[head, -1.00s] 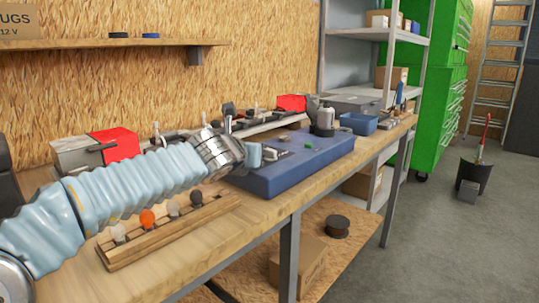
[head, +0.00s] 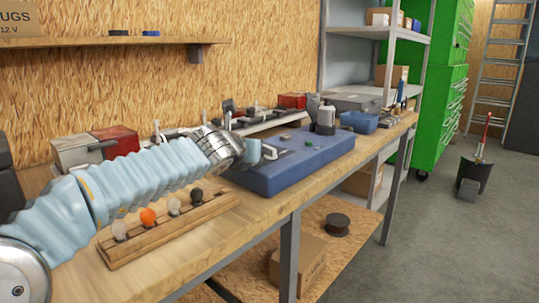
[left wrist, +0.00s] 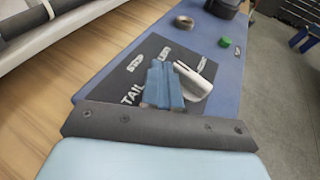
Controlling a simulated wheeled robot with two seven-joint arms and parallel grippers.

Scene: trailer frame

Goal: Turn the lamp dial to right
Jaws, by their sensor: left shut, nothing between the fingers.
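The lamp dial is a white pointer knob (left wrist: 194,84) on a black plate (left wrist: 128,82) with white lettering, partly readable as "TAIL", on a blue box (head: 290,172). In the left wrist view my left gripper (left wrist: 161,72) is shut and empty, its blue fingers directly left of the knob. I cannot tell whether they touch it. The fingers hide part of the plate and lettering. In the head view my left gripper (head: 257,151) is low over the box's left end. My right gripper is not in view.
A dark ring (left wrist: 184,22) and a green button (left wrist: 225,42) sit on the box beyond the plate. A wooden rack (head: 185,222) with several bulbs lies below my left arm. A lamp with a red lens (head: 115,142) stands behind it.

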